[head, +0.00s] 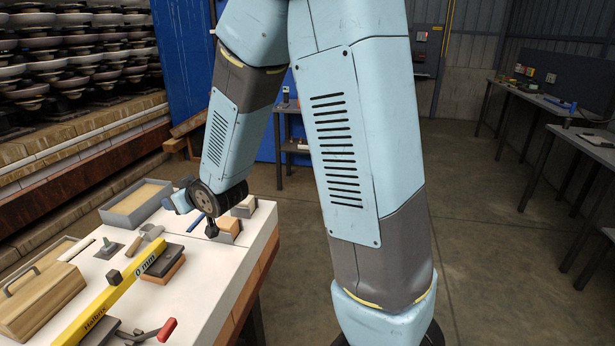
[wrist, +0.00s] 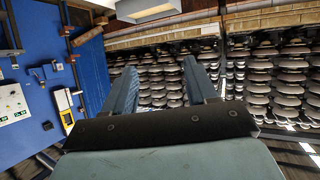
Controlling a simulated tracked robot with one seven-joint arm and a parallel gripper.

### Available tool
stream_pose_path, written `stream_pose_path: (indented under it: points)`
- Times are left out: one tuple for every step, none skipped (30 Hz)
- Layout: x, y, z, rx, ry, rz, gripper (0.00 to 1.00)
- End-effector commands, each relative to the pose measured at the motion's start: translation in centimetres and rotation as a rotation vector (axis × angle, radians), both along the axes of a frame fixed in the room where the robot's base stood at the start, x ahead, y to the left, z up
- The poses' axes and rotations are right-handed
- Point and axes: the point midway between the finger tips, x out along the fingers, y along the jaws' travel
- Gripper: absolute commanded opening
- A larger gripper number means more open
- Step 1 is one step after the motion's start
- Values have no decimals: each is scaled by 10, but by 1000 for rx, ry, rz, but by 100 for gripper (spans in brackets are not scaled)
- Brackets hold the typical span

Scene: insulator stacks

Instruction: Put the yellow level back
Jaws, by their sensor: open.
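The yellow level (head: 131,281) is a long yellow bar with black lettering, "0 mm" near its far end.
A grey tray (head: 118,217), a wooden box with a handle (head: 40,303), wooden blocks (head: 230,227), a dark block (head: 168,261) and a red-handled tool (head: 165,330) crowd the bench. Insulator stacks (head: 70,55) stand at the back left. The floor (head: 490,230) at right is clear.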

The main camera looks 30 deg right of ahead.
Motion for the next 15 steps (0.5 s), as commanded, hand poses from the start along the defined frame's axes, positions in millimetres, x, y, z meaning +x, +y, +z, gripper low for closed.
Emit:
stream_pose_path:
  points:
    - [-3,-13,13,-8,15,-28,57]
    - [-6,-21,19,-15,29,-43,57]
    - [-9,-30,26,-24,48,-61,57]
    - [-13,-38,31,-30,64,-76,57]
    - [-16,-45,36,-35,79,-91,57]
    - [-21,-54,42,-43,99,-110,57]
    - [-26,-61,47,-48,114,-124,57]
    - [-30,-68,52,-52,128,-139,57]
    - [-37,-77,58,-59,149,-156,57]
    - [-42,-84,63,-62,165,-172,57]
    - [-48,-91,67,-66,181,-185,57]
    - [-56,-100,73,-71,203,-203,57]
    - [-62,-106,78,-74,218,-217,57]
    - [-69,-112,82,-77,233,-230,57]
    - [-78,-120,87,-81,256,-247,57]
